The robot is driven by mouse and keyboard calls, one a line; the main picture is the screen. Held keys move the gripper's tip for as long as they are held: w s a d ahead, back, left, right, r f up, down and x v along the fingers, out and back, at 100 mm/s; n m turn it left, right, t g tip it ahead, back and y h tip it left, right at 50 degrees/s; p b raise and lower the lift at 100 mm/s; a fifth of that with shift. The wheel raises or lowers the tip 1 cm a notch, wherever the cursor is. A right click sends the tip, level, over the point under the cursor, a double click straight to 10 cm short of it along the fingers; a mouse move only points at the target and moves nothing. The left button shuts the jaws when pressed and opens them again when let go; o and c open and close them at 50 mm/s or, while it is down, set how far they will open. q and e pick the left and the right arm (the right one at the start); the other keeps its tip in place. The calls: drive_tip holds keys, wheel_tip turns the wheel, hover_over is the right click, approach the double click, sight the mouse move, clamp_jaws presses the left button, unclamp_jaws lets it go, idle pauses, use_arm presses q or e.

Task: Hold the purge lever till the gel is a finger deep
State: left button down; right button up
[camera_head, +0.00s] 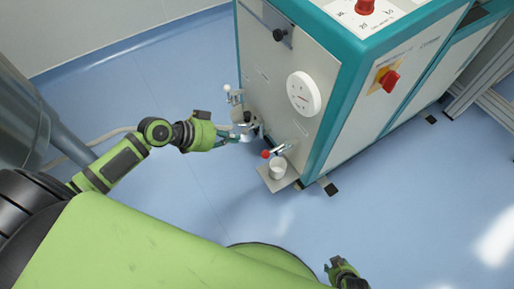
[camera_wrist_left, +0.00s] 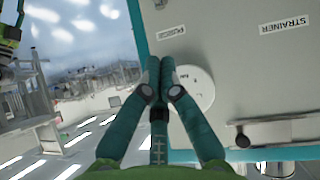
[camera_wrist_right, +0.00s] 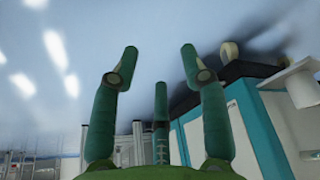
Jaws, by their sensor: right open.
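A small lever with a red knob (camera_head: 266,154) sticks out low on the machine's front, at a metal spout (camera_head: 283,148). A white cup (camera_head: 277,168) stands under it on a small shelf (camera_head: 283,184). I cannot make out any gel in the cup. My left gripper (camera_head: 255,134) is just up and left of the red knob, apparently apart from it. In the left wrist view its fingertips (camera_wrist_left: 155,66) meet, with nothing visible between them. My right gripper (camera_wrist_right: 156,62) is open and empty; it shows at the head view's bottom edge (camera_head: 340,263), away from the machine.
The teal and white machine (camera_head: 330,110) fills the upper right, with a round white disc (camera_head: 303,93) and a red switch (camera_head: 389,80). Another lever with a white ball (camera_head: 228,89) stands left of the spout. The blue floor (camera_head: 400,210) in front is clear.

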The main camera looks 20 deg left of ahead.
use_arm(q)
drive_tip(key=shift+d, duration=0.1)
use_arm(e)
drive_tip(key=shift+d, duration=0.1)
use_arm(q)
drive_tip(key=b, duration=0.3)
approach(275, 149)
drive_tip(key=w+d+f, duration=0.1)
drive_tip(key=w, duration=0.1)
drive_tip(key=shift+d+f, duration=0.35)
drive_tip(key=shift+f, duration=0.2)
use_arm(e)
drive_tip(key=shift+s+a+r+g, duration=0.3)
drive_tip(key=shift+s+r+g, duration=0.3)
drive_tip(key=shift+s+r, duration=0.05)
use_arm(q)
drive_tip(key=shift+s+f, duration=0.1)
use_arm(e)
drive_tip(key=shift+s+f, duration=0.1)
